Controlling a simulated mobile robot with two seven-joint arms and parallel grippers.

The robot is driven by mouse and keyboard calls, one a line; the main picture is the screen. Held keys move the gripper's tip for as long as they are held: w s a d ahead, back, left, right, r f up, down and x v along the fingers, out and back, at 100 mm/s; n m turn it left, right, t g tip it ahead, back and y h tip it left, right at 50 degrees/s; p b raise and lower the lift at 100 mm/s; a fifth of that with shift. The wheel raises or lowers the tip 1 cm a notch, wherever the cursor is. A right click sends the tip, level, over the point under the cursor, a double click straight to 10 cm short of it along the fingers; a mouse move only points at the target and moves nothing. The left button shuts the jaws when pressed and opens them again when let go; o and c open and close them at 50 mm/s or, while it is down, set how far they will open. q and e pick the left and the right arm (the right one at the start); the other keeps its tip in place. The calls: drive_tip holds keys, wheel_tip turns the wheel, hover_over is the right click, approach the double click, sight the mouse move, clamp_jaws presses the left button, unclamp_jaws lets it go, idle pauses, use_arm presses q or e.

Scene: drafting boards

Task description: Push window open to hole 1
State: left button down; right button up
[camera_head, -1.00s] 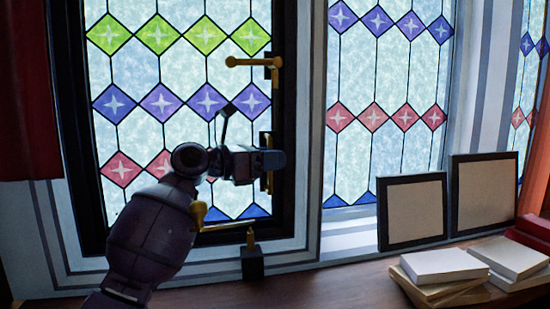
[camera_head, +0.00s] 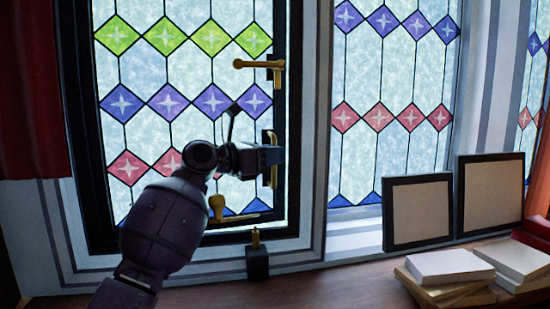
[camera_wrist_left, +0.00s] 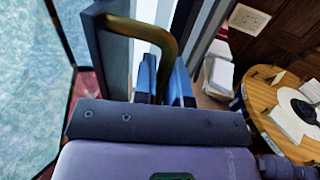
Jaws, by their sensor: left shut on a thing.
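The stained-glass window (camera_head: 195,75) stands in a black frame at the left of the head view. A brass lever (camera_head: 255,63) sits high on its right side. My left gripper (camera_head: 272,156) is shut on the lower brass pull handle (camera_head: 273,138) on that side. In the left wrist view, the curved handle (camera_wrist_left: 152,28) rises between my gripper's fingers (camera_wrist_left: 165,82). A brass stay bar (camera_head: 240,218) with a rounded knob lies along the window's bottom. A brass peg (camera_head: 255,237) stands on a dark block (camera_head: 257,262) on the sill, apart from the bar. The bar's holes are too small to see.
Two framed panels (camera_head: 418,212) lean against the wall at the right, with stacked pale books (camera_head: 450,267) in front. A red curtain (camera_head: 35,110) hangs at the left. The wrist view shows a round wooden table (camera_wrist_left: 262,105) to the right.

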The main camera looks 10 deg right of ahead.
sight(270, 182)
use_arm(q)
drive_tip(key=shift+w+n+t+y, duration=0.3)
drive_tip(key=shift+w+n+t, duration=0.3)
drive_tip(key=shift+w, duration=1.05)
drive_tip(key=c, duration=1.2)
unclamp_jaws()
use_arm(e)
drive_tip(key=shift+a, duration=0.1)
